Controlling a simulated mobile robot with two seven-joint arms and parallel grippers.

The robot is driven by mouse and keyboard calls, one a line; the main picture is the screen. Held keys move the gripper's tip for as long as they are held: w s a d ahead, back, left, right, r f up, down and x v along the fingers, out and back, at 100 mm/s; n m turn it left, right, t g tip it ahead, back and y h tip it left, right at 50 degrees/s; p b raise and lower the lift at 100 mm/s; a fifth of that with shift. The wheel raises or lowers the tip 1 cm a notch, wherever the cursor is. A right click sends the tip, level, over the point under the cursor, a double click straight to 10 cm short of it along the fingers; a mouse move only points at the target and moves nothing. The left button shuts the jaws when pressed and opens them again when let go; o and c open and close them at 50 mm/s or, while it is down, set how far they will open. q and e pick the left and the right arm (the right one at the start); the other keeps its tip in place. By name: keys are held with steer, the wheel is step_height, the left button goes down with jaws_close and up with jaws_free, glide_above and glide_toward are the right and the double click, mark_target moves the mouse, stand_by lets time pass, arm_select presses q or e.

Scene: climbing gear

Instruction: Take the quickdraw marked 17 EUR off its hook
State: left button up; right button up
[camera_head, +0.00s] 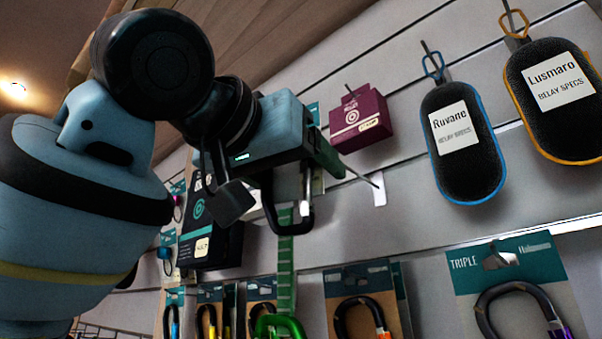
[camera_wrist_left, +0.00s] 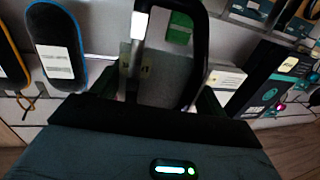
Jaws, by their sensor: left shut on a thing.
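A quickdraw hangs below my left gripper in the head view. It has a black upper carabiner (camera_head: 306,208), a green sling (camera_head: 286,272) and a green lower carabiner (camera_head: 278,324). My left gripper (camera_head: 300,172) is shut on the black carabiner, which also stands up from the jaws in the left wrist view (camera_wrist_left: 202,50). A thin metal hook (camera_head: 358,172) with a white tag (camera_head: 379,192) shows just right of the gripper. The gripper hides where hook and carabiner would meet, so I cannot tell if they touch. No 17 EUR marking is readable. My right gripper is not in view.
A maroon box (camera_head: 361,122) hangs close right of the gripper. Blue-rimmed (camera_head: 466,160) and orange-rimmed (camera_head: 553,105) black pouches hang further right. A black box (camera_head: 215,240) hangs close left of the quickdraw. Carded carabiners (camera_head: 362,300) line the row below.

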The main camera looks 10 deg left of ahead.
arm_select(q)
steer(key=shift+a+v, duration=0.25)
steer(key=shift+v, duration=1.1)
steer(key=shift+w+r, duration=0.1)
